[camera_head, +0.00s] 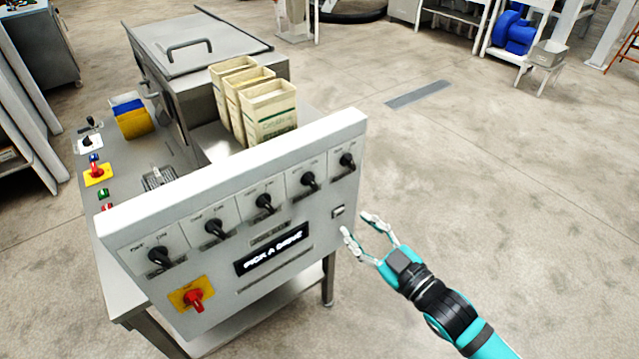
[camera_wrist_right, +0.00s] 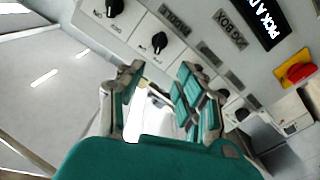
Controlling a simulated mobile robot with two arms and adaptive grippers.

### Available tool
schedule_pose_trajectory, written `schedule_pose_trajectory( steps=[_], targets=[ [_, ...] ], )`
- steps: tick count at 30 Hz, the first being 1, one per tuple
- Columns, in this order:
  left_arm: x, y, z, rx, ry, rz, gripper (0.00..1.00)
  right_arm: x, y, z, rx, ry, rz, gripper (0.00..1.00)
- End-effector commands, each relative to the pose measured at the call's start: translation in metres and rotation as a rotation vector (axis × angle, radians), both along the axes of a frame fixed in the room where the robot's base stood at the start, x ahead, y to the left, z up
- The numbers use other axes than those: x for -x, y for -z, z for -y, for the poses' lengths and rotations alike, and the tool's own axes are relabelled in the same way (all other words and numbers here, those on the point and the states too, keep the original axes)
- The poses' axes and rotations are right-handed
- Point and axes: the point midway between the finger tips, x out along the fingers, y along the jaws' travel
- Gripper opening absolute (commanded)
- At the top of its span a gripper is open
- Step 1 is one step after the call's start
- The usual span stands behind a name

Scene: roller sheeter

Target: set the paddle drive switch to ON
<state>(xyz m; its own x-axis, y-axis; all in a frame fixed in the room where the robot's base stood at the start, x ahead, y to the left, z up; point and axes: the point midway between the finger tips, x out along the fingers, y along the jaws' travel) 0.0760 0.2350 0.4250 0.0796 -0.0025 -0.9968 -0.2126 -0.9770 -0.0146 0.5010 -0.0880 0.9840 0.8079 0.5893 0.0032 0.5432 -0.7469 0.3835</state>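A white-edged control panel (camera_head: 140,222) carries a row of black rotary switches with OFF and ON marks above them. They run from the leftmost (camera_head: 160,257) to the rightmost (camera_head: 347,161). My right gripper (camera_head: 355,223) is open and empty, by the panel's lower right edge, below the rightmost switch. In the right wrist view, the open fingers (camera_wrist_right: 160,70) stand before the panel; one black knob (camera_wrist_right: 159,41) shows just beyond them, and others are partly hidden by a finger. My left gripper is not in view.

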Motion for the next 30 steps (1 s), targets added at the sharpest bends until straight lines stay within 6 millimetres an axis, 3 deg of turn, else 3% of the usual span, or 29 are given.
schedule_pose_trajectory(
  steps=[5, 15, 21, 30],
  targets=[
    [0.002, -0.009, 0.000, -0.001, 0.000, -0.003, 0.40, -0.034, -0.003, -0.024, -0.001, 0.002, 0.002, 0.36],
    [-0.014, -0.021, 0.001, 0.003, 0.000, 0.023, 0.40, -0.091, -0.003, -0.066, -0.001, 0.002, 0.000, 0.36],
    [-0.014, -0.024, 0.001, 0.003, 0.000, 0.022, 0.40, -0.111, -0.001, -0.080, 0.001, 0.001, 0.000, 0.36],
    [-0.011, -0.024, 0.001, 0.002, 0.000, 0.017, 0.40, -0.117, 0.000, -0.084, 0.001, 0.001, 0.000, 0.36]
  ],
)
